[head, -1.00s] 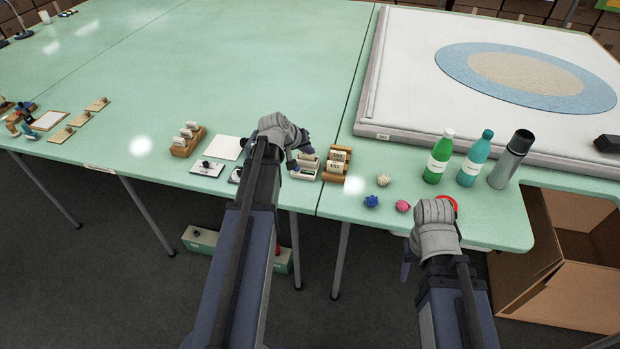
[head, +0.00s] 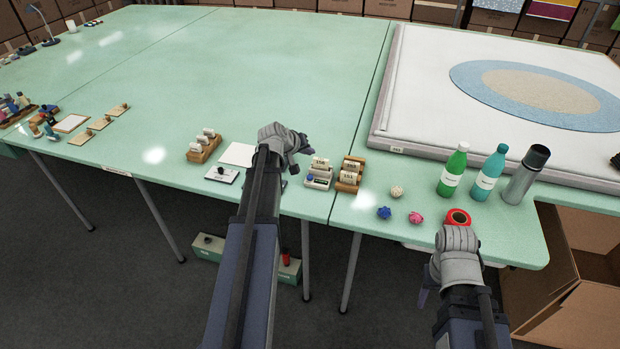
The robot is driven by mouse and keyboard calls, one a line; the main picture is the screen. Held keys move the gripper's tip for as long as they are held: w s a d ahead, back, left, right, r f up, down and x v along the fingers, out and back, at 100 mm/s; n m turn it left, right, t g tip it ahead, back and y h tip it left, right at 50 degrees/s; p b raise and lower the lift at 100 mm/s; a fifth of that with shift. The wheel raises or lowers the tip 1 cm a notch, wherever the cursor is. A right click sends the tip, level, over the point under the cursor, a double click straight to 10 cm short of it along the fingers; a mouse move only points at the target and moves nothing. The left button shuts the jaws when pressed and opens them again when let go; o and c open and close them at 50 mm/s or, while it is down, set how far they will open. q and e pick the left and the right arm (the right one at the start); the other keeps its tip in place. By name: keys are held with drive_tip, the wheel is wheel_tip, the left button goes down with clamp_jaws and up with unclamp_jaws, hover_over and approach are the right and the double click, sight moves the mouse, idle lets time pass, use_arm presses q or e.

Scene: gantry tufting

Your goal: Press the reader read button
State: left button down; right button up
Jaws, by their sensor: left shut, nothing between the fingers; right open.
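A small pale block with slotted cards and a blue spot, perhaps the reader and its button (head: 318,176), sits near the table's front edge; no label is legible. My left gripper (head: 293,166) is shut and empty, just left of this block and apparently above the table. A white plate with a black knob (head: 222,174) lies further left. Another dark item is mostly hidden behind my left arm. My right gripper (head: 425,290) is open and empty beyond the table's front edge, its fingers partly hidden by the wrist.
A wooden card holder (head: 350,176) stands right of the pale block. Yarn balls (head: 415,218), a red tape roll (head: 457,219) and bottles (head: 453,172) stand further right. A white sheet (head: 238,154) and another card holder (head: 204,147) lie left. The green table (head: 230,70) is clear behind.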

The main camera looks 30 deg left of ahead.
use_arm(q)
wheel_tip(320, 180, down, 8)
drive_tip(key=b, duration=0.7)
drive_tip(key=shift+f+b, duration=0.1)
drive_tip(key=shift+b, duration=0.2)
idle(1.4)
drive_tip(key=shift+f+b, duration=0.35)
drive_tip(key=shift+f+b, duration=0.45)
idle(0.7)
drive_tip(key=shift+r, duration=0.1)
drive_tip(key=shift+r+p, duration=0.8)
drive_tip(key=shift+p, duration=0.05)
drive_tip(key=shift+r, duration=0.1)
wheel_tip(320, 180, up, 5)
drive_tip(key=p, duration=0.5)
